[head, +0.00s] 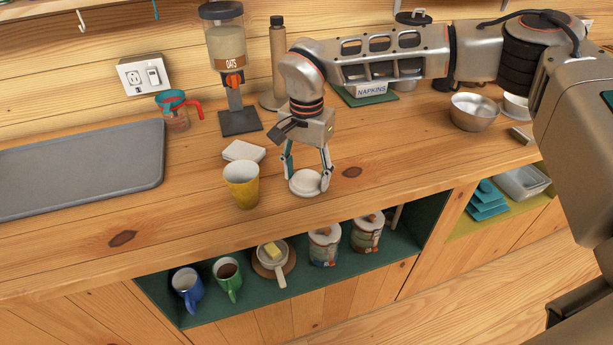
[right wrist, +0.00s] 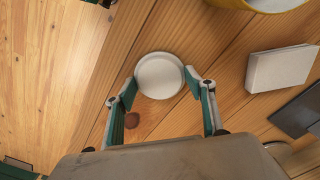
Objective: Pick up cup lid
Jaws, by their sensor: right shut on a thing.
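The cup lid (head: 305,183) is a small round white disc at the front of the wooden counter. My right gripper (head: 307,178) points down over it, with its fingertips shut on opposite sides of the rim. In the right wrist view, the lid (right wrist: 160,75) sits between the two fingertips (right wrist: 161,82). I cannot tell whether the lid is clear of the counter. A yellow cup (head: 242,186) stands upright just left of the lid, and its edge shows at the top of the right wrist view (right wrist: 232,3). My left gripper is not in view.
A white napkin stack (head: 244,151) lies behind the yellow cup. An oats dispenser (head: 227,60) and a bottle (head: 278,55) stand behind. A grey tray (head: 80,170) lies left. A metal bowl (head: 474,112) is right. A shelf below holds mugs (head: 188,288) and jars (head: 324,246).

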